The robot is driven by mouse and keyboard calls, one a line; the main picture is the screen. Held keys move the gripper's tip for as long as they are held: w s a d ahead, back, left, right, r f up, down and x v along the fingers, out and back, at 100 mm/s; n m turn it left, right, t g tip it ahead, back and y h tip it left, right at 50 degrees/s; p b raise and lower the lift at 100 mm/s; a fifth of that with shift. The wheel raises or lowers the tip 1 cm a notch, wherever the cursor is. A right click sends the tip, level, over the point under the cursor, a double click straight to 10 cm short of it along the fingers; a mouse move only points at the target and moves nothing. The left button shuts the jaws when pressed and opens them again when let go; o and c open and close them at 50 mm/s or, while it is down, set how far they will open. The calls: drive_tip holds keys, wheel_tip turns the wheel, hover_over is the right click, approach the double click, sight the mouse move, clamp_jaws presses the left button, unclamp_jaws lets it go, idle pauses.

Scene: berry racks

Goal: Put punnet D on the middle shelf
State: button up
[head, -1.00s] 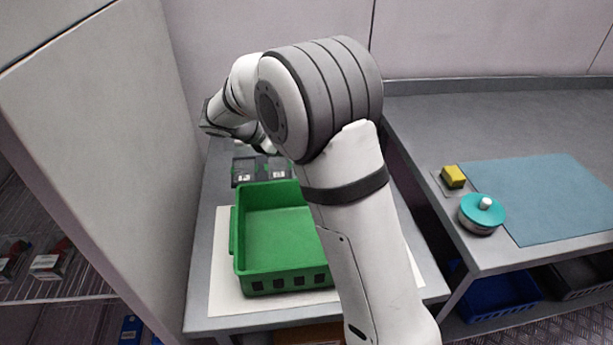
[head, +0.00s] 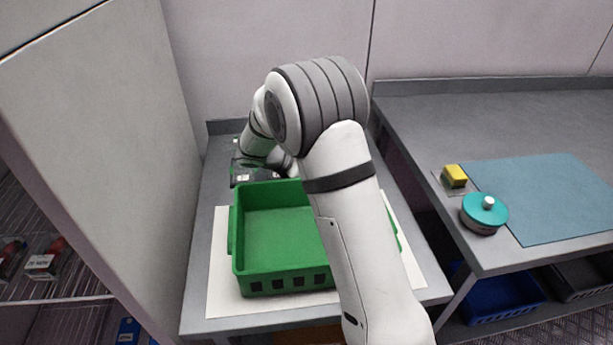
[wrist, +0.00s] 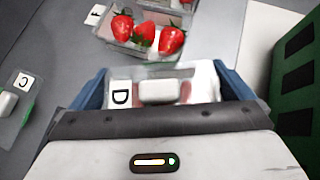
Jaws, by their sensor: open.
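Punnet D (wrist: 122,95), with a black letter D on a white label and a pale block on top, lies between the two blue fingers of my gripper (wrist: 165,88) in the wrist view. The fingers are open, one on each side of it; I cannot tell whether they touch it. My gripper body hides its near part. In the head view my arm reaches down behind the green crate and hides the gripper. The middle shelf cannot be made out for certain; a wire rack (head: 60,301) shows at the left edge.
A punnet of strawberries (wrist: 145,38) lies just beyond punnet D, and punnet C (wrist: 22,82) lies left. The green crate (head: 285,281) stands close on the right in the wrist view. A tall pale panel (head: 110,130) separates the rack from the table.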

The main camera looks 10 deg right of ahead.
drive_tip(key=shift+c, duration=0.2)
drive_tip(key=c, duration=0.8)
